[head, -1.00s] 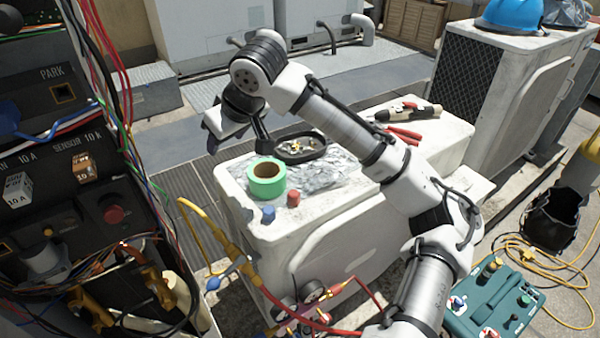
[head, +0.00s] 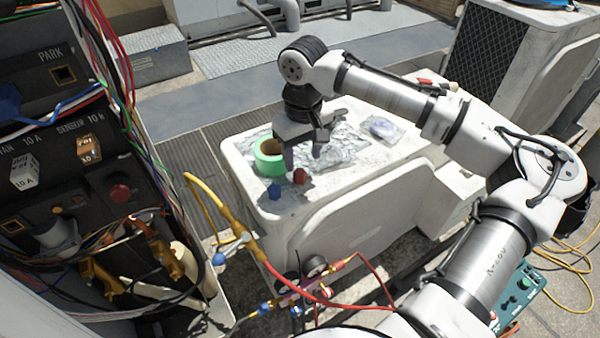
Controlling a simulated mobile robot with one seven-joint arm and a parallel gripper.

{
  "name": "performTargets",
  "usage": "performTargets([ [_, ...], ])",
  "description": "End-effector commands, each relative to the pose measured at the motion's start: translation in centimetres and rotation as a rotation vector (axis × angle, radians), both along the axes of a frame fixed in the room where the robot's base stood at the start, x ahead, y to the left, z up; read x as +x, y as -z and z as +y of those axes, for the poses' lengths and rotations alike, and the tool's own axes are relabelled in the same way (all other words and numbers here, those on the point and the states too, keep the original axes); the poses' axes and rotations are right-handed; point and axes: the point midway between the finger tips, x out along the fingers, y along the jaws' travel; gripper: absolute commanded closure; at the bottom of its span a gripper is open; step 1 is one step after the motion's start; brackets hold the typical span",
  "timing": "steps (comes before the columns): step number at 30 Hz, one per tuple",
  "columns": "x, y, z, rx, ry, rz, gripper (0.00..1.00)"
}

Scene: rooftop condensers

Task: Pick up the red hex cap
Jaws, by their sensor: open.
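The red hex cap (head: 300,176) stands on the white top of the condenser unit (head: 345,190), near its front left edge. A blue hex cap (head: 274,191) stands just left of it and nearer the edge. My gripper (head: 303,160) points down with its fingers apart and empty. In the picture its fingertips are just above and behind the red cap. I cannot tell the exact height gap or whether a finger touches anything.
A green tape roll (head: 269,158) stands close to the left of my gripper. Crumpled foil (head: 340,150) lies behind and right, and a clear bag (head: 383,127) lies farther right. A wired panel (head: 70,170) and yellow hose (head: 247,242) are at left.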

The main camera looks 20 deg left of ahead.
Motion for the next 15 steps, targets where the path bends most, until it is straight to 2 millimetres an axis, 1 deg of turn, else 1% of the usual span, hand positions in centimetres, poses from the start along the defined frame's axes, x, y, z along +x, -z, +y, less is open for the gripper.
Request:
performTargets([
  [3, -0.1, 1.0, 0.1, -0.003, -0.001, 0.000, 0.49],
  [10, -0.4, 4.4, 0.5, -0.001, -0.001, 0.001, 0.49],
  [15, -0.3, 5.2, 0.6, 0.001, 0.000, -0.002, 0.49],
])
